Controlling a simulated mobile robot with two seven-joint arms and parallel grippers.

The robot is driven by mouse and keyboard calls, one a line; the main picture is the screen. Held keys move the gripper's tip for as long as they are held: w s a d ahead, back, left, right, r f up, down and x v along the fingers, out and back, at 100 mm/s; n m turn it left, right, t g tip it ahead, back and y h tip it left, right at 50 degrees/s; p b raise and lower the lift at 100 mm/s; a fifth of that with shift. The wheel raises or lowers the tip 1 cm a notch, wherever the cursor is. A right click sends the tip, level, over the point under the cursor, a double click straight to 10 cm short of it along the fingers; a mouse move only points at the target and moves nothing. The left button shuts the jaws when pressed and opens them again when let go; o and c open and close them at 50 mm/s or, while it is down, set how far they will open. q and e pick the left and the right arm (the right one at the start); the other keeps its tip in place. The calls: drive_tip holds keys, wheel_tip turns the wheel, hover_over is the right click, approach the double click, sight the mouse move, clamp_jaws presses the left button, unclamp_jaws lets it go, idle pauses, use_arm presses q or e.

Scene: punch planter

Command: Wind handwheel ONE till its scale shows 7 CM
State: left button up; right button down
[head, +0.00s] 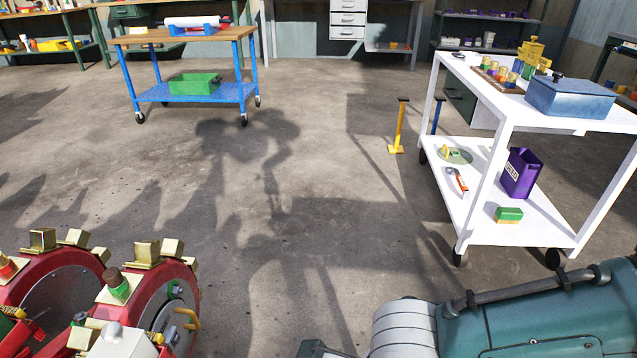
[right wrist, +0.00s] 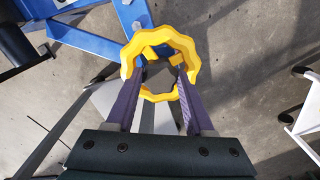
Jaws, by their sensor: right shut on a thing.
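A yellow handwheel (right wrist: 160,42) with a wavy rim shows in the right wrist view. The two purple fingers of my right gripper (right wrist: 161,80) reach into it from below in the picture and are shut on it. I cannot read a number on this wheel, and no scale is legible. Blue metal framing (right wrist: 125,28) lies beside and behind the wheel. The head view shows neither this wheel nor my right gripper. My left gripper is in neither view.
Red wheel-shaped machinery (head: 178,290) with gold blocks fills the lower left of the head view. A white cart (head: 505,232) stands at right, holding a blue box (head: 570,98) and a purple bin (head: 521,174). A blue cart (head: 150,94) stands farther back. The middle floor is clear.

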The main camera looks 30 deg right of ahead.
drive_tip(key=shift+n, duration=0.6)
drive_tip(key=shift+c, duration=1.4)
unclamp_jaws()
drive_tip(key=shift+r, duration=0.1)
wheel_tip(320, 180, up, 8)
drive_tip(key=p, duration=0.4)
drive_tip(key=shift+r, duration=0.25)
drive_tip(key=shift+r+p, duration=0.4)
drive_tip(key=shift+r, duration=0.25)
